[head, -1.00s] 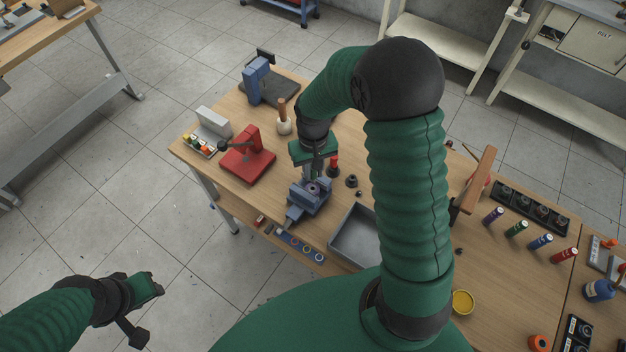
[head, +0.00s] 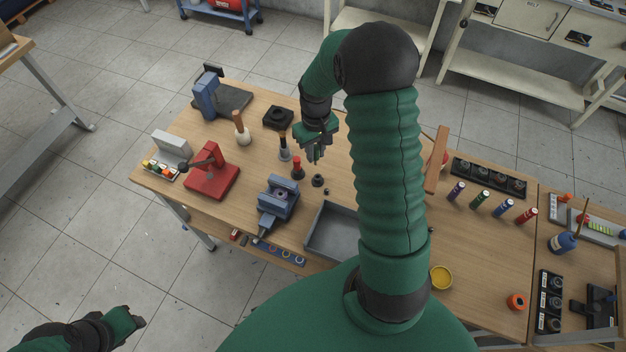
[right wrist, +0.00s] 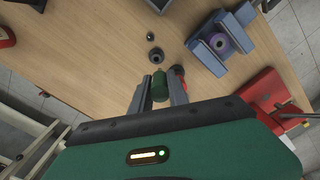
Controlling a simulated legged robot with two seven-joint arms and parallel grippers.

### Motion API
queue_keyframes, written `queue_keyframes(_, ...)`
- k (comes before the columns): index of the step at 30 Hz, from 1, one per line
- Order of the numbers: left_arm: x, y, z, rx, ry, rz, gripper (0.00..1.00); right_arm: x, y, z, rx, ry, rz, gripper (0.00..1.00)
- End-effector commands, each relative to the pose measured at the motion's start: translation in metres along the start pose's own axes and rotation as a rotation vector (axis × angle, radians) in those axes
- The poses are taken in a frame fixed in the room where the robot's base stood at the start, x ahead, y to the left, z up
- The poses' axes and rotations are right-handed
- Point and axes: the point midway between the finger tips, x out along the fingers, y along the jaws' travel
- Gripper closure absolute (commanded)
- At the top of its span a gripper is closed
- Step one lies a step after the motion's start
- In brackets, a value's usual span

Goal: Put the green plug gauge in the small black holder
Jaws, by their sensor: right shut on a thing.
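The green plug gauge (right wrist: 160,86) is between the two fingers of my right gripper (right wrist: 158,92), which is shut on it. In the head view my right gripper (head: 316,157) hangs over the table, fingers down, beyond a small round black holder (head: 318,181). The holder has a central opening and stands on the table; in the right wrist view the holder (right wrist: 156,55) lies just past the gauge, apart from it. My left gripper (head: 137,319) is at the lower left over the floor, too small to tell its jaw state.
A red-topped piece (head: 298,168) stands close to the right gripper. The blue vise (head: 277,199), grey tray (head: 333,232), red press (head: 212,178) and square black block (head: 278,117) surround this area. A tiny dark part (head: 326,191) lies by the holder.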

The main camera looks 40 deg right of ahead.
Motion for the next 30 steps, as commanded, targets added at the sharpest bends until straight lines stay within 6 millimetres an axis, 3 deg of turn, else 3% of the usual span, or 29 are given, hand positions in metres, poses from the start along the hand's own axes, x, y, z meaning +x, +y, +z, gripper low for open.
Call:
queue_keyframes(3, -0.003, 0.0, -0.001, 0.0, 0.0, 0.0, 0.64, 0.018, 0.009, 0.002, -0.001, -0.006, -0.002, 1.0)
queue_keyframes(16, -0.011, 0.0, -0.003, 0.0, 0.0, 0.0, 0.64, 0.095, 0.008, 0.002, -0.003, -0.004, -0.001, 1.0)
queue_keyframes(26, -0.009, 0.0, -0.002, 0.0, 0.0, 0.0, 0.64, 0.102, 0.009, 0.001, -0.002, -0.001, 0.0, 1.0)
queue_keyframes(27, -0.01, 0.0, -0.002, 0.0, 0.0, 0.0, 0.64, 0.102, 0.008, 0.001, -0.002, -0.001, 0.0, 0.77)
queue_keyframes(30, -0.01, 0.0, -0.002, 0.0, 0.0, 0.0, 0.64, 0.101, 0.008, 0.001, -0.002, -0.001, 0.0, 0.64)
